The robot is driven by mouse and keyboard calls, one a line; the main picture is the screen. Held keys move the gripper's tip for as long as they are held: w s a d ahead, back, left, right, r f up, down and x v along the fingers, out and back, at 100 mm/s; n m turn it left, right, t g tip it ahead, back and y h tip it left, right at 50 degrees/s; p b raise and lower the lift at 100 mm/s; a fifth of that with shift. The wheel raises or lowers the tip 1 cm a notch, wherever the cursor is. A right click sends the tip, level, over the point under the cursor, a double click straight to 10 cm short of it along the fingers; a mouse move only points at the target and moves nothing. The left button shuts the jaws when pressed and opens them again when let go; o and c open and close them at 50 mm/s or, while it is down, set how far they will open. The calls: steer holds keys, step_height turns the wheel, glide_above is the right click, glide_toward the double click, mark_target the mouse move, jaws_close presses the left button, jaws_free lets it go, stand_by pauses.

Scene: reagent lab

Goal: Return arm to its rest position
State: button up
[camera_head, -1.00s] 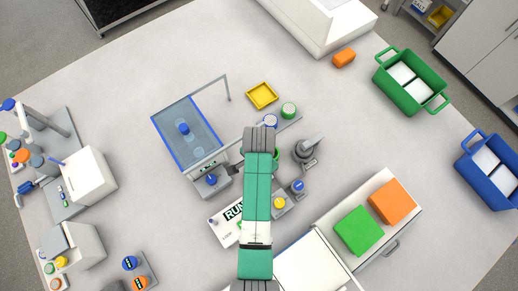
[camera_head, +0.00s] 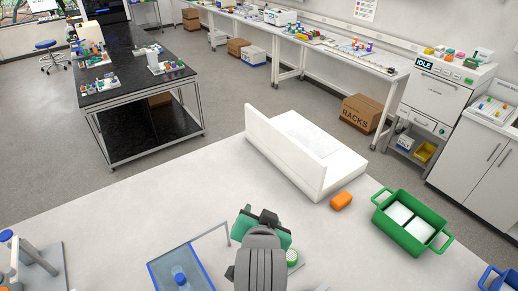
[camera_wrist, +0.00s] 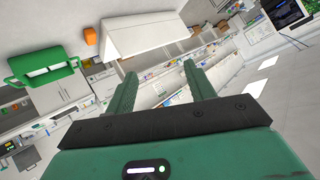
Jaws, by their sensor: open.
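My gripper (camera_wrist: 160,70) shows in the wrist view with its two green fingers apart and nothing between them. In the head view my arm rises from the bottom centre, above the white table, and its grey and green wrist end covers part of the tabletop. The fingers cannot be made out there. The wrist view looks out across the room and is tilted.
A blue-rimmed clear bath (camera_head: 180,272) stands left of my arm. A white L-shaped unit (camera_head: 305,150), an orange block (camera_head: 341,201) and a green crate (camera_head: 412,222) with white contents are behind and right. A dark bench (camera_head: 135,65) stands beyond.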

step_height(320, 180, up, 17)
steer(key=s+n+t, duration=0.2)
steer(key=t, duration=0.3)
steer(key=s+r+n+t, duration=0.1)
steer(key=s+r+t, duration=0.3)
steer(key=s+r, duration=0.4)
steer(key=s+r+n+t, duration=0.2)
steer(key=s+r+t, duration=0.2)
steer(key=s+r, duration=0.4)
step_height(320, 180, up, 6)
steer(key=shift+s+a+r+y+p, duration=0.15)
steer(key=shift+a+y+p, duration=0.15)
steer(key=shift+a+p, duration=0.1)
